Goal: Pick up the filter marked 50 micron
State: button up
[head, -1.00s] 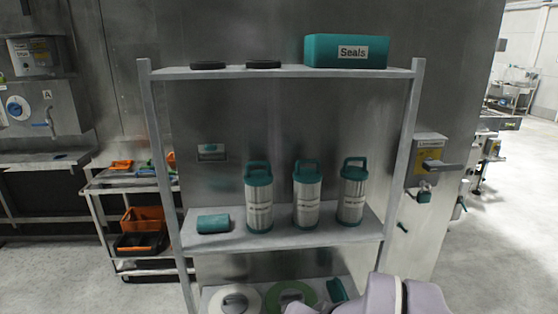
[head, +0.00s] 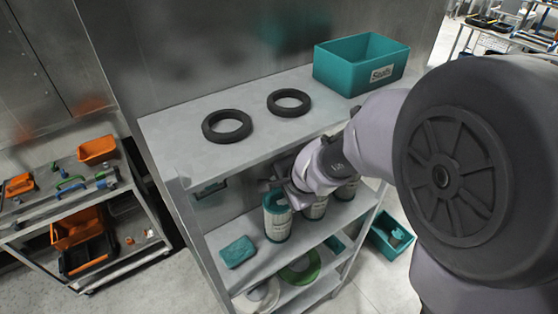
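Several metal filter canisters with teal ends stand upright on the middle shelf (head: 252,262) of a grey rack. The left canister (head: 277,220) shows most clearly; its label is too small to read. The middle canister (head: 316,210) and the right canister (head: 346,190) are partly covered by my arm. I cannot tell which one is marked 50 micron. My gripper (head: 272,190) is at the canister tops, close to the left one. Its fingers are small and partly hidden, so I cannot tell whether it is open or touching.
Two black rings (head: 227,126) and a teal Seals bin (head: 362,64) are on the top shelf, above my gripper. A teal block (head: 237,252) lies left of the canisters. A teal bin (head: 390,237) stands on the floor at right. A tool cart (head: 75,205) is at left.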

jog(key=shift+x, duration=0.85)
jog(key=shift+s+r, duration=0.15)
jog(key=shift+r, duration=0.05)
jog(key=shift+c, duration=0.5)
jog(key=shift+a, duration=0.1)
grip_shut()
